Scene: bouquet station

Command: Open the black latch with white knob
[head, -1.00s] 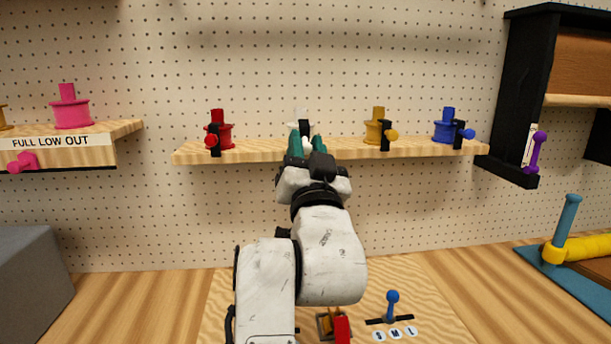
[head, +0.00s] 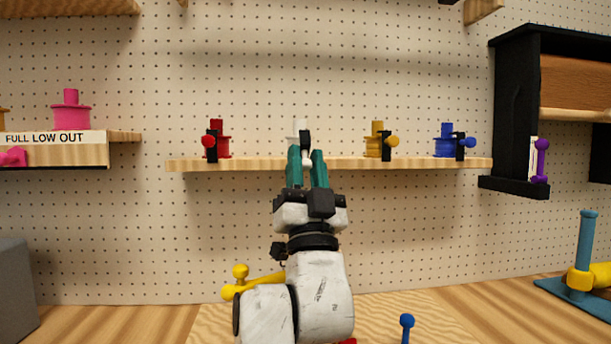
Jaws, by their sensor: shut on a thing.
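The black latch (head: 304,138) with the white knob (head: 307,162) is on the middle wooden shelf, in front of a white spool (head: 296,128) that is mostly hidden. My gripper (head: 307,164) has its green fingers raised to the shelf edge, one on each side of the white knob. The fingers are shut on the knob, which shows partly between their tips. The latch's black bar stands upright above the knob.
On the same shelf (head: 260,164) are similar latches with a red knob (head: 208,142) to the left, and a yellow knob (head: 393,141) and a blue knob (head: 471,142) to the right. A black frame (head: 510,110) stands at far right.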

